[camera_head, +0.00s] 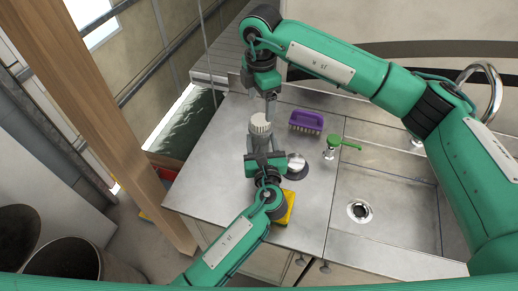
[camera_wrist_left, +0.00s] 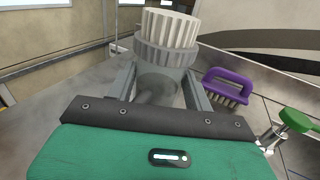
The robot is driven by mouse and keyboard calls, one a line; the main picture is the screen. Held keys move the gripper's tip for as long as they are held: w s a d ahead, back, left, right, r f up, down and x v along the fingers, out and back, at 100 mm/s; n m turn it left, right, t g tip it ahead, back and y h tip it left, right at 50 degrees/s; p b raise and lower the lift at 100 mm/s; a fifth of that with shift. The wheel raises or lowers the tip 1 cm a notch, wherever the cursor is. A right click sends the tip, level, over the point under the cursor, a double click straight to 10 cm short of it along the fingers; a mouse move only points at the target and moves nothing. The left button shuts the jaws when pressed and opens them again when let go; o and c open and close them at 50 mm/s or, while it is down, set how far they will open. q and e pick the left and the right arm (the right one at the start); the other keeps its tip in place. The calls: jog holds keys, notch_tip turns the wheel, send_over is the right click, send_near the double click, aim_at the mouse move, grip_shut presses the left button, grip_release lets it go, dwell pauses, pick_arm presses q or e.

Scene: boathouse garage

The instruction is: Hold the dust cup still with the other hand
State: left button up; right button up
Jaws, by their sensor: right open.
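The dust cup (camera_wrist_left: 158,82) is a grey, clear-walled cup standing upright on the metal counter, with a grey ribbed collar. A white pleated filter (camera_wrist_left: 170,27) sits in its top; it also shows in the head view (camera_head: 260,121). My left gripper (camera_head: 262,148) has one finger on each side of the cup, and the fingers appear to press on its wall. The lower part of the cup is partly hidden by this gripper. My right gripper (camera_head: 268,105) points down, open and empty, just above and beside the filter.
A purple brush (camera_head: 306,121) and a green-topped dispenser (camera_head: 333,150) stand to the right. The sink (camera_head: 390,205) is at right. The counter's left side is clear.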

aim_at(260, 120)
pick_arm(q)
grip_shut()
pick_arm(e)
jog(key=n, duration=0.4)
jog(key=shift+s+a+r, duration=0.1)
jog(key=shift+a, duration=0.3)
jog(key=n, duration=0.2)
jog(key=shift+d+n, duration=0.1)
jog(key=shift+n, duration=0.3)
jog(key=shift+d+n, duration=0.3)
jog(key=shift+n, duration=0.7)
jog(key=shift+f, duration=4.15)
